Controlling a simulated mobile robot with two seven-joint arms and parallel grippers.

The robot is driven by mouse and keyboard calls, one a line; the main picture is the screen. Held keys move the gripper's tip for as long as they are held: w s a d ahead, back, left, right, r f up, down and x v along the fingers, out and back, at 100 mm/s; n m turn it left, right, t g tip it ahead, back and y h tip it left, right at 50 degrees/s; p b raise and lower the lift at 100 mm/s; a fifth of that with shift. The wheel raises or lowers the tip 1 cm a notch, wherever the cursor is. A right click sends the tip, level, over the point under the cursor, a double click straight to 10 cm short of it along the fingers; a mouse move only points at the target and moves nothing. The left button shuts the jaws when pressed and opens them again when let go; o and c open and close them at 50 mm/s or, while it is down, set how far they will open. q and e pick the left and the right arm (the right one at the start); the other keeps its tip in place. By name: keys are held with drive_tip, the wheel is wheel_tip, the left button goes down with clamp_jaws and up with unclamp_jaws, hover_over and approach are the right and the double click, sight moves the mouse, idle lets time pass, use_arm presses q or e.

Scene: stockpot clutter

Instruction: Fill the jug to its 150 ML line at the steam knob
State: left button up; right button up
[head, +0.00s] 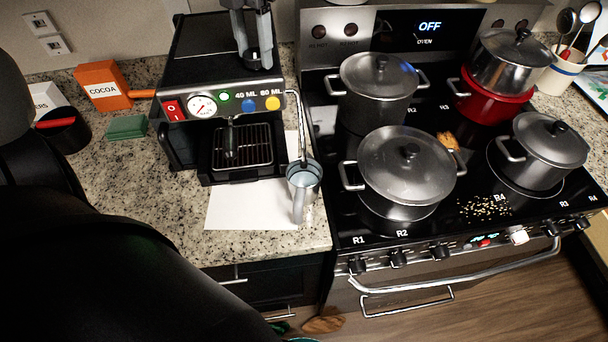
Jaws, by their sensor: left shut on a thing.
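The jug (304,184) is a grey pitcher with its handle towards the front. It stands upright on a white sheet at the coffee machine's front right corner. The thin steam wand (300,125) comes down from the machine's right side to the jug's mouth. Its inside looks pale blue-grey; the level and the 150 ML line cannot be read. My left gripper (252,58) points down at the machine's top and is shut on a small dark knob, seemingly the steam knob, mostly hidden between its fingers. My right gripper is not in view.
The coffee machine (180,80) has a gauge, a red switch and a lit green light. Lidded pots, including a front one (405,165), crowd the stove on the right. The white sheet (245,210) is clear before the machine.

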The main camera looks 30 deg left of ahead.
use_arm(q)
drive_tip(key=c, duration=0.4)
drive_tip(key=shift+f+n+b, duration=0.1)
drive_tip(key=shift+n+b, duration=1)
drive_tip(key=shift+c, duration=0.2)
drive_tip(key=shift+m, duration=1)
drive_tip(key=o, duration=1.2)
wheel_tip(320, 180, up, 16)
drive_tip(key=shift+f, duration=0.25)
